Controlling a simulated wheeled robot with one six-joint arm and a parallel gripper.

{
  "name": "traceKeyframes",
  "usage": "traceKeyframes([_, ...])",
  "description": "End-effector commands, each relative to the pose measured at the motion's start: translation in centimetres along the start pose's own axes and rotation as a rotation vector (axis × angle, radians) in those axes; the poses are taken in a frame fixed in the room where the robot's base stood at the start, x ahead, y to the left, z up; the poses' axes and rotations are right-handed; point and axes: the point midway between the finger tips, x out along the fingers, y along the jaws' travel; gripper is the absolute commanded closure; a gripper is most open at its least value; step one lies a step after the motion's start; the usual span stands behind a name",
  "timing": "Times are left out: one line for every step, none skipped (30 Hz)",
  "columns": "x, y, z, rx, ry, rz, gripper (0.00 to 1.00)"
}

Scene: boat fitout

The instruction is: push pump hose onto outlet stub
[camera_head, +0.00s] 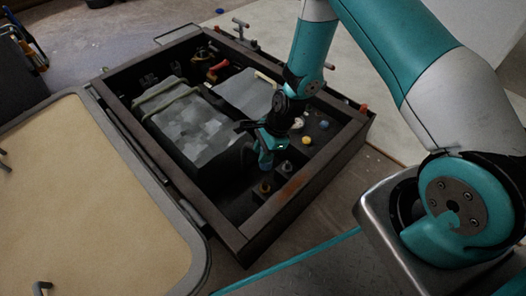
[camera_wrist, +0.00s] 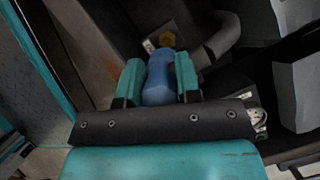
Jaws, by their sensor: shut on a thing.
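My gripper (camera_wrist: 157,72) is shut on a smooth blue rounded piece (camera_wrist: 158,80), which lies between its two teal fingers. I cannot tell whether this piece is part of the pump hose. A dark grey curved hose (camera_wrist: 222,36) lies to the right of that fitting. In the head view, my gripper (camera_head: 268,158) points down inside the box, right of the grey blocks. A brass-topped fitting (camera_head: 265,187) stands just below it.
The open dark box (camera_head: 285,222) has raised walls around the gripper. Grey blocks (camera_head: 190,125), one with a strap, fill its left and middle. Yellow (camera_head: 306,140) and blue (camera_head: 324,124) knobs sit to the right. A tan-faced lid (camera_head: 90,190) lies at the left.

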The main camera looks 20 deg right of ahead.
Motion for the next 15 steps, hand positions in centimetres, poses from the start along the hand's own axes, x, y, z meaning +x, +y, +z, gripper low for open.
traceKeyframes([0.7, 0.0, -0.3, -0.001, 0.0, 0.0, 0.95])
traceKeyframes([0.9, 0.0, -0.4, -0.001, 0.0, 0.0, 0.95])
traceKeyframes([1.3, 0.0, -0.6, -0.002, 0.0, 0.0, 0.95])
traceKeyframes([1.6, 0.0, -0.7, -0.002, 0.0, 0.0, 0.95])
traceKeyframes([1.9, 0.0, -0.8, -0.002, 0.0, 0.001, 0.95])
traceKeyframes([2.4, 0.0, -1.0, -0.002, 0.0, 0.001, 0.95])
traceKeyframes([2.7, 0.0, -1.1, -0.002, 0.0, 0.001, 0.95])
traceKeyframes([3.1, 0.0, -1.3, -0.003, 0.0, 0.001, 0.95])
traceKeyframes([3.6, 0.0, -1.5, -0.003, 0.0, 0.001, 0.95])
traceKeyframes([4.0, 0.0, -1.6, -0.003, 0.0, 0.001, 0.95])
traceKeyframes([4.3, 0.0, -1.8, -0.003, 0.0, 0.001, 0.95])
traceKeyframes([4.8, 0.0, -2.0, -0.003, 0.0, 0.001, 0.95])
traceKeyframes([5.1, 0.0, -2.1, -0.003, 0.0, 0.001, 0.95])
traceKeyframes([5.5, 0.0, -2.3, -0.003, 0.0, 0.001, 0.95])
traceKeyframes([5.9, 0.0, -2.5, -0.004, 0.0, 0.001, 0.95])
